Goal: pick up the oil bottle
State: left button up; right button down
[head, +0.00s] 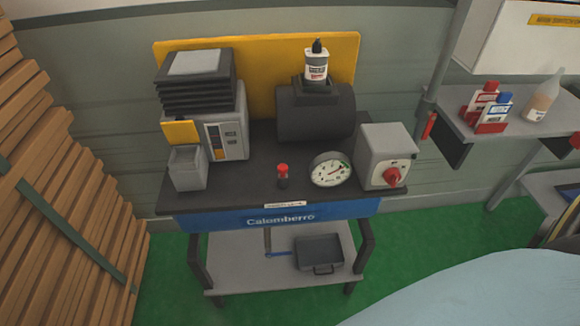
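No bottle carries a label I can read as oil. A bottle with a black cap and white label (316,66) stands upright on top of the dark cylinder of the machine. A small dark bottle with a red cap (283,177) stands on the black bench top (235,190). A clear-topped bottle with amber contents (542,97) stands on the right shelf (460,110). Red and white (484,98) and blue and red (494,114) containers stand beside it. Neither of my grippers is in view.
A round dial gauge (331,170) and a grey box with a red knob (385,155) sit on the bench. Wooden slats (60,200) stand at left. A pale blue surface (480,290) fills the lower right.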

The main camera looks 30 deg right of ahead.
aim_at(545, 95)
jog(key=z, duration=3.1)
jog(key=i, duration=1.45)
jog(key=u, duration=0.6)
jog(key=i, duration=1.05)
jog(key=u, duration=1)
